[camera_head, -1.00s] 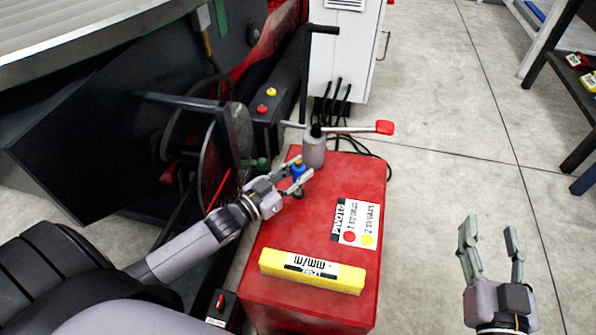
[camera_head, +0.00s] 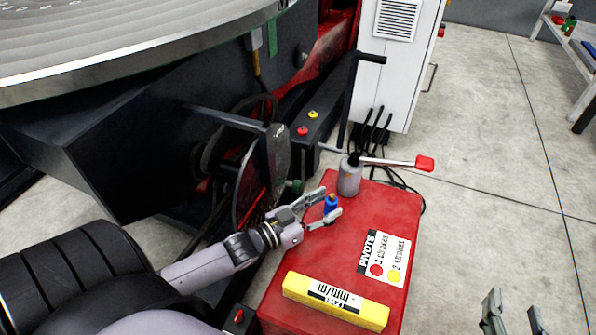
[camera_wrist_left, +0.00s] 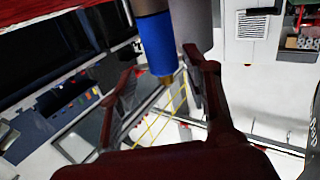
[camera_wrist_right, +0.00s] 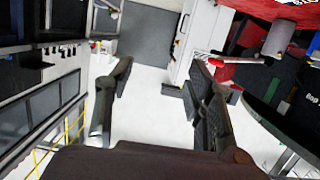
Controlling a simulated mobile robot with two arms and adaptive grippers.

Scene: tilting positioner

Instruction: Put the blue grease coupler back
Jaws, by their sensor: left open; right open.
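The blue grease coupler (camera_head: 331,205) has a brass-coloured tip and stands upright near the left edge of the red cabinet's top (camera_head: 340,255). My left gripper (camera_head: 328,203) is open, with its fingertips on either side of the coupler. In the left wrist view the coupler (camera_wrist_left: 158,45) shows between the spread fingers (camera_wrist_left: 165,66); I cannot tell whether they touch it. My right gripper (camera_head: 513,308) is open and empty at the lower right, away from the cabinet. Its spread fingers also show in the right wrist view (camera_wrist_right: 160,70).
A grey cylinder (camera_head: 349,177) with a red-ended lever (camera_head: 424,163) stands behind the coupler. A yellow labelled block (camera_head: 335,300) lies at the cabinet's front. The dark positioner (camera_head: 150,160) crowds the left; a white cabinet (camera_head: 402,60) stands behind.

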